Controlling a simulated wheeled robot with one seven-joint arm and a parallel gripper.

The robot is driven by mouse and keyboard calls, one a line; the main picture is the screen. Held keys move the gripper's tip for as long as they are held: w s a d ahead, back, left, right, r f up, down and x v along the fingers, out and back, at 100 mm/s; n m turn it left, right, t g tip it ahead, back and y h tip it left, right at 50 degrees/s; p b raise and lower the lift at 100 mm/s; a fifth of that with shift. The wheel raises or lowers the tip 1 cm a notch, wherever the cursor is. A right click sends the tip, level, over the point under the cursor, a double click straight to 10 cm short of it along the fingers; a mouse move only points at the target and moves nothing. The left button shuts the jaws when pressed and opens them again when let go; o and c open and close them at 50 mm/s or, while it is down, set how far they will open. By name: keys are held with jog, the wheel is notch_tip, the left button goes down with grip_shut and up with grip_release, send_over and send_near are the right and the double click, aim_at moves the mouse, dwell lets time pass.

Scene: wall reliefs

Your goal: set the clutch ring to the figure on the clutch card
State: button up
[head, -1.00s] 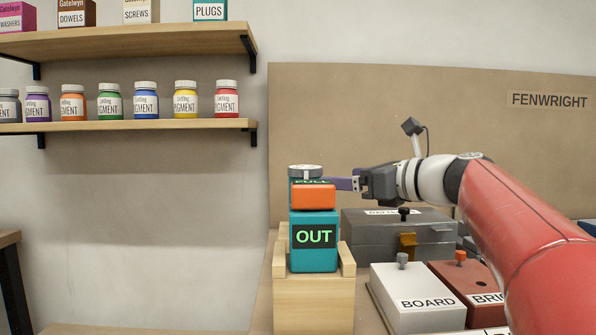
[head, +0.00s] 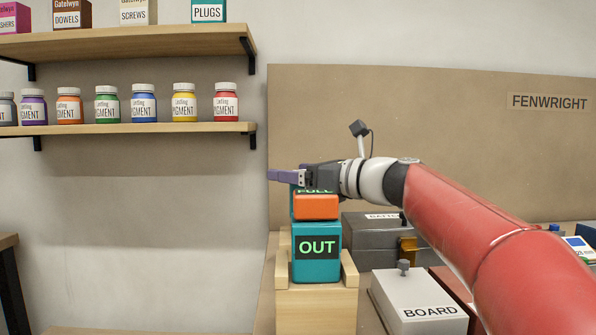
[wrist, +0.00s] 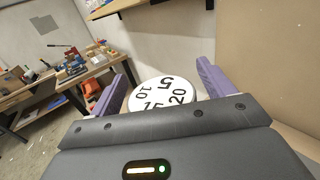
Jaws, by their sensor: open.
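The teal and orange tool (head: 316,265) stands upright in a wooden cradle (head: 283,285), with a display on its front reading OUT. The clutch ring shows in the wrist view as a white disc (wrist: 160,92) with black figures, 5, 10, 15 and 20 readable. My gripper (head: 285,178) is level with the tool's top and hides the ring in the head view. In the wrist view my gripper (wrist: 164,68) is open, with one purple finger on each side of the disc; I cannot tell whether they touch it. I cannot make out a clutch card.
A grey case (head: 365,232) stands behind and right of the cradle. A white BOARD box (head: 405,290) is at the front right, beside a dark red box partly behind my arm. Shelves with pigment jars (head: 144,105) and small boxes hang at the left. Space left of the cradle is clear.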

jog(key=c, duration=1)
jog(key=shift+o, duration=0.2)
jog(key=shift+r+n+g+y+p, duration=0.15)
jog(key=shift+n+g+y+p, duration=0.4)
jog(key=shift+g, duration=0.25)
jog(key=n+g, duration=0.1)
jog(key=n+g+y, duration=0.1)
jog(key=g, duration=0.1)
jog(key=n+g+y, duration=0.1)
jog(key=g, duration=0.1)
jog(key=shift+s+a+n, duration=0.15)
jog(key=shift+s+n, duration=0.2)
jog(key=o, duration=1)
jog(key=shift+c, duration=0.2)
jog(key=shift+f, duration=0.2)
jog(key=v, duration=0.8)
jog(key=shift+b, duration=0.3)
